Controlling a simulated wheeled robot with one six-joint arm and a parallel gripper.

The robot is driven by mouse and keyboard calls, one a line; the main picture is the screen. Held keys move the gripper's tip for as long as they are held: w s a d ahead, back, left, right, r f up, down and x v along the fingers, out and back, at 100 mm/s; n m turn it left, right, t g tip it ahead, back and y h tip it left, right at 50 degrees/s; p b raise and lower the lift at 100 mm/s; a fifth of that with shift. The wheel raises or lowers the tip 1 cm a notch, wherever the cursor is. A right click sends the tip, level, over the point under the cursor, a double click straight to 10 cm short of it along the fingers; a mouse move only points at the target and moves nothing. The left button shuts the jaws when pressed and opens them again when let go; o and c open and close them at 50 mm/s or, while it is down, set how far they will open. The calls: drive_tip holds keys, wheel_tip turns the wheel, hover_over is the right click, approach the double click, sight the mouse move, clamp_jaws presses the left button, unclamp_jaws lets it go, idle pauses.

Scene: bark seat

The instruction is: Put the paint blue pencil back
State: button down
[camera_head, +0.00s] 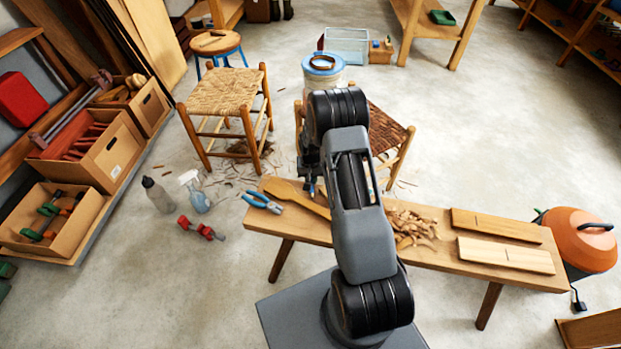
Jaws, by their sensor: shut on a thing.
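My gripper (311,180) is over the left part of the low wooden bench (450,262), beside a wooden paddle-shaped piece. It points down and is partly hidden by my own arm. It is shut on a small blue thing (311,190), which appears to be the paint blue pencil. Only a short bit of it shows, and whether its lower end touches the bench cannot be told.
A woven-seat stool (222,92) and a blue-rimmed tub (322,66) stand behind. An orange round machine (578,242) is at right.

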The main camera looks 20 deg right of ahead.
drive_tip(key=shift+f, duration=0.3)
drive_tip(key=c, duration=1)
unclamp_jaws()
drive_tip(key=shift+r, duration=0.1)
wheel_tip(320, 180, up, 14)
drive_tip(key=p, duration=0.3)
drive_tip(key=s+a+r+n+t+p, duration=0.1)
drive_tip(key=s+a+r+p, duration=0.2)
drive_tip(key=s+r+p, duration=0.4)
drive_tip(key=s+a+r+n+t+p, duration=0.1)
drive_tip(key=s+a+r+p, duration=0.3)
drive_tip(key=r, duration=1.8)
drive_tip(key=s+a+r+n+t+p, duration=0.1)
drive_tip(key=s+a+r+p, duration=0.3)
drive_tip(key=s+r+p, duration=0.7)
wheel_tip(320, 180, up, 4)
drive_tip(key=shift+f+n+t+p, duration=0.3)
drive_tip(key=shift+n+p, duration=0.3)
drive_tip(key=shift+p, duration=0.6)
